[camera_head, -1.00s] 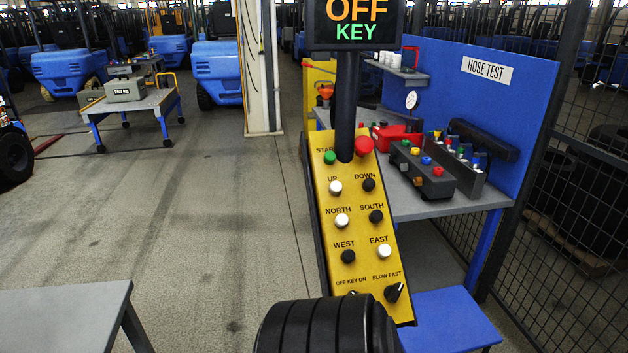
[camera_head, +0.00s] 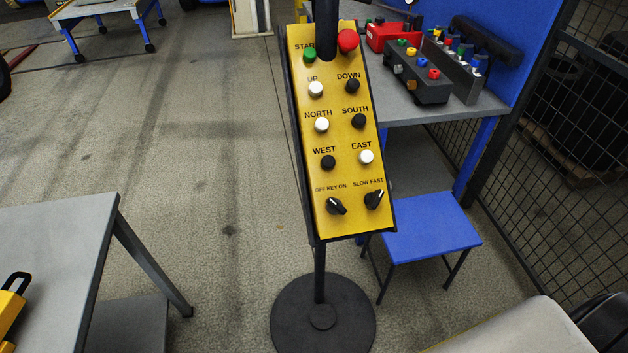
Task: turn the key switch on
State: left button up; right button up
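The key switch (camera_head: 335,206) is a black knob at the lower left of a yellow control panel (camera_head: 343,225), under the label OFF KEY ON. Its pointer appears to lean to the upper left, the OFF side. A similar black SLOW FAST knob (camera_head: 374,199) sits just right of it, with its white mark leaning to the upper right. The panel stands tilted on a black post with a round base (camera_head: 290,315). Neither of my grippers is clearly in view. The display above the panel is out of the picture.
A grey table (camera_head: 60,240) stands at the left with a yellow item on it. A low blue stool (camera_head: 430,230) stands right of the post. A workbench (camera_head: 480,108) and wire fence (camera_head: 570,160) are at the right. Floor left of the panel is clear.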

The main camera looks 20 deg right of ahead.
aim_at(334, 206)
jog(key=j+z, duration=0.1)
jog(key=z, duration=0.75)
